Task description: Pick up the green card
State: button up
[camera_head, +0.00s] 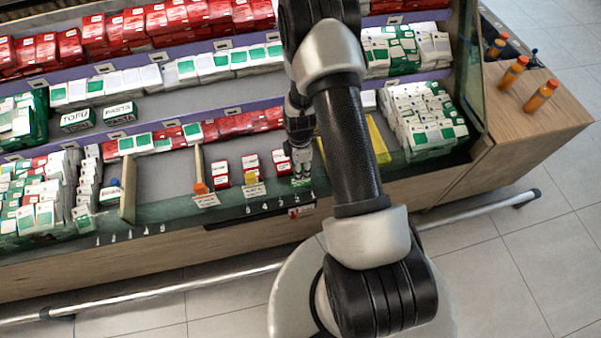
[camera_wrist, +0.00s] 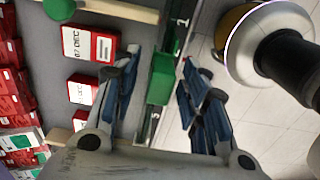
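The green card (camera_wrist: 160,80) is a small bright green piece at the shelf's front edge, near the middle of the wrist view. In the head view a green patch (camera_head: 300,183) shows just below my gripper at the front rail. My gripper (camera_wrist: 161,68) is open, with one finger on each side of the card in the picture. Gaps show between the card and both fingers, so it is not gripped. In the head view my arm hides part of the shelf, and the fingers are small and hard to make out.
Red-and-white boxes (camera_wrist: 92,42) stand close to one finger, on the shelf side. A wooden divider (camera_head: 128,188) and a yellow divider (camera_head: 377,140) stand on the shelf. Orange bottles (camera_head: 513,73) stand on the wooden counter (camera_head: 535,115) at right. Floor is open in front.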

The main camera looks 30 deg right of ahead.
grip_shut()
dwell(0.3)
notch_tip(320, 180, up, 20)
jog(key=p, duration=0.5)
